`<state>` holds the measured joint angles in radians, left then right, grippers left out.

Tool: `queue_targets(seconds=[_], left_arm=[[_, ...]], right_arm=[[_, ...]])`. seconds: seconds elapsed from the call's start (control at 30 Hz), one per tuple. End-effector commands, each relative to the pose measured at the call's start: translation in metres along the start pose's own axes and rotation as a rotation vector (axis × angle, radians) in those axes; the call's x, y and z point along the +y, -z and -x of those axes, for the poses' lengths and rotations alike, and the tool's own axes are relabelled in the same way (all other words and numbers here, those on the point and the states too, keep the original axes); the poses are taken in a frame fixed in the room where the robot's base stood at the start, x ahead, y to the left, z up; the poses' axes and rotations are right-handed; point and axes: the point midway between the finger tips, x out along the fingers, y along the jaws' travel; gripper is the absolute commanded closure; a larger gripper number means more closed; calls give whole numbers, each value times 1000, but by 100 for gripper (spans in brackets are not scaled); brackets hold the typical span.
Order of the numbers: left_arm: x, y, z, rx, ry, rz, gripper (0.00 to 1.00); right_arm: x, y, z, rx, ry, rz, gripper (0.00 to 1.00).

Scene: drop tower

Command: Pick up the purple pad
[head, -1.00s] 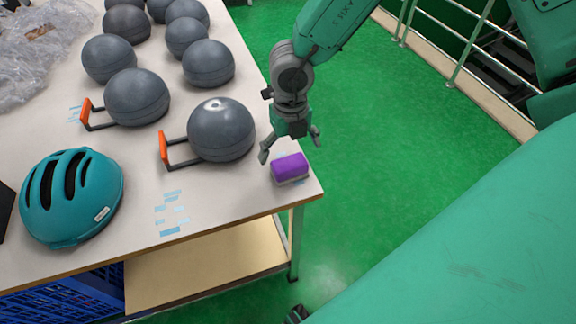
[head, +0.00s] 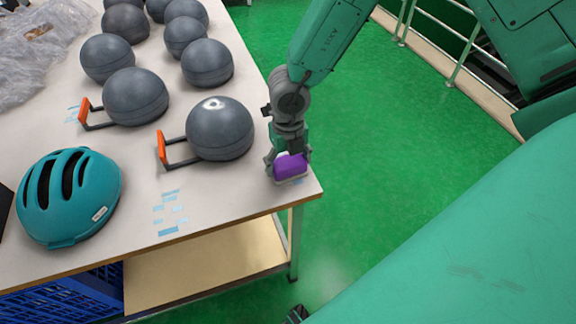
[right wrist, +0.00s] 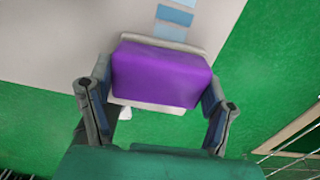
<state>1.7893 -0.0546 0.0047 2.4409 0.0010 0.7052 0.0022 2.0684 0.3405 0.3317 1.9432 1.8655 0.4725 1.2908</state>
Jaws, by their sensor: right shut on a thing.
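The purple pad (head: 290,167) has a pale base and is at the near right corner of the table. My right gripper (head: 289,160) has come down over it, with a finger on each side. In the right wrist view the purple pad (right wrist: 160,74) fills the space between the two fingers of my right gripper (right wrist: 158,95), which is shut on it. I cannot tell whether the pad is resting on the table or slightly clear of it. My left gripper is not in view.
The white table (head: 225,190) holds several grey balls (head: 220,128), two orange-handled brackets (head: 163,148) and a teal helmet (head: 68,197). Clear plastic wrap (head: 40,45) lies at the far left. Open green floor (head: 400,130) lies right of the table.

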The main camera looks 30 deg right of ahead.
Motion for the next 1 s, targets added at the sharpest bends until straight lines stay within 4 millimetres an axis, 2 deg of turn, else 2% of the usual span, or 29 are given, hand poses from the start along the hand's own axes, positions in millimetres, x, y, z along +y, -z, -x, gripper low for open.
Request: queue_targets(seconds=[0.17,0.27,0.6,0.7,0.83,1.0], left_arm=[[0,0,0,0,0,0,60],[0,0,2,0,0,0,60],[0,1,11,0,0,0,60],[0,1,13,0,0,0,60],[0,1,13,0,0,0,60],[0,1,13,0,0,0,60]], right_arm=[[-1,0,1,1,1,-1,57],[0,-1,10,-1,0,-1,57],[0,0,77,-2,-2,-1,57],[0,0,90,-2,0,-1,57],[0,0,98,1,1,-1,57],[0,0,100,2,1,0,57]])
